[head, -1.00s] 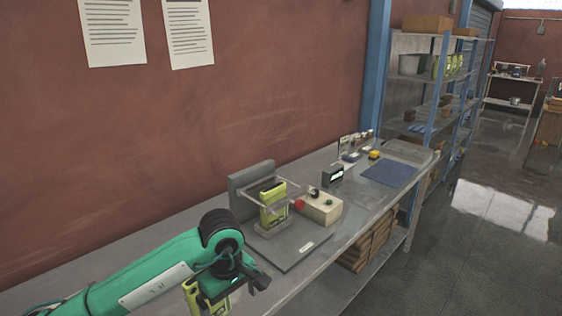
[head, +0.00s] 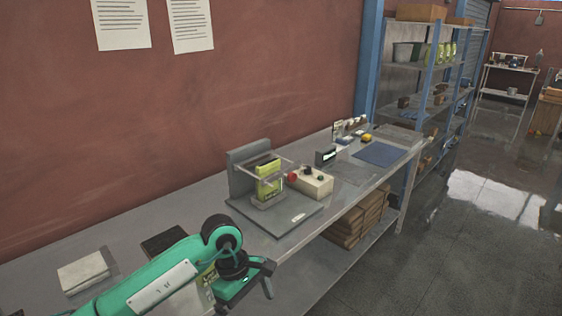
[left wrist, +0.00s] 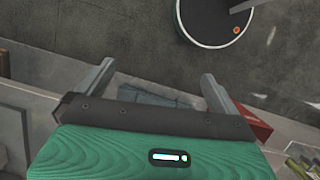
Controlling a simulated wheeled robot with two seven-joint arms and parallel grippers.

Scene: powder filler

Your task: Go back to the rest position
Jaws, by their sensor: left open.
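My left gripper (head: 262,282) is open and empty in the head view, by the front edge of the bench (head: 345,228). Its two spread fingers also show in the left wrist view (left wrist: 157,82), with nothing between them but the background beyond. The powder filler (head: 238,172) stands on the bench past the gripper, apart from it. A yellow-green pouch (head: 268,184) is upright in the filler. More yellow-green (head: 207,275) shows behind my left forearm, mostly hidden. My right gripper is in neither view.
A cream control box (head: 312,183) with a red knob sits beside the filler. A blue mat (head: 380,153) lies farther along the bench. A white block (head: 84,273) lies at the left. Open floor (head: 450,250) is at the right.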

